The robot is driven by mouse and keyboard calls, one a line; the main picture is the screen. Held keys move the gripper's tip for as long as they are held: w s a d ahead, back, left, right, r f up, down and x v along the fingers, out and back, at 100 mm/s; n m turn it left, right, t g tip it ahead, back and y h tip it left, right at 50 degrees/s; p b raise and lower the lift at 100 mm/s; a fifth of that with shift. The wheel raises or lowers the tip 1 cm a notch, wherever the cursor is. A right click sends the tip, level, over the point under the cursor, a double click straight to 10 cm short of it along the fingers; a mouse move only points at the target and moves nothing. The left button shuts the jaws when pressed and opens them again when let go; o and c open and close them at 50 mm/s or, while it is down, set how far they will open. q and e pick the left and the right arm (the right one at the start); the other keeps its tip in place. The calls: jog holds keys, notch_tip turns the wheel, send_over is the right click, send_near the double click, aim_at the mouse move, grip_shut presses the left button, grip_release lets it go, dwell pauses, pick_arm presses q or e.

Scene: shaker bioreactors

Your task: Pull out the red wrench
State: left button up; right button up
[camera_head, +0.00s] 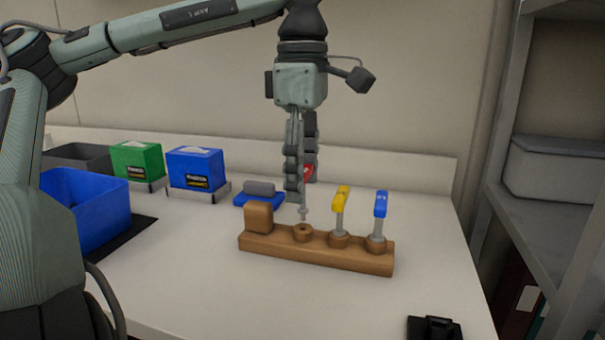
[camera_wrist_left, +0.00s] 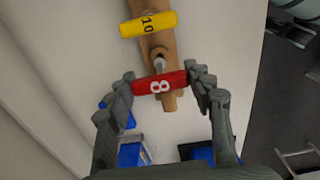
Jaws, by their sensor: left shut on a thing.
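The red wrench (camera_head: 308,172) is held upright in my left gripper (camera_head: 301,180), and its handle is mostly hidden by the fingers in the head view. Its grey shaft tip (camera_head: 303,212) hangs just above an empty hole in the wooden holder (camera_head: 315,251), apparently clear of it. In the left wrist view my left gripper (camera_wrist_left: 163,79) is shut across the ends of the red handle marked 8 (camera_wrist_left: 158,86). The yellow wrench (camera_head: 341,200) stands in the holder, also seen in the wrist view marked 10 (camera_wrist_left: 148,23). My right gripper is out of view.
A blue wrench (camera_head: 380,206) stands in the holder's right end. Behind lies a blue stand with a grey roller (camera_head: 260,194). Green (camera_head: 137,160) and blue boxes (camera_head: 195,169) and a blue bin (camera_head: 88,210) are left.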

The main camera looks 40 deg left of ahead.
pick_arm(q)
jog(key=shift+r, duration=0.15)
jog(key=shift+r, duration=1.35)
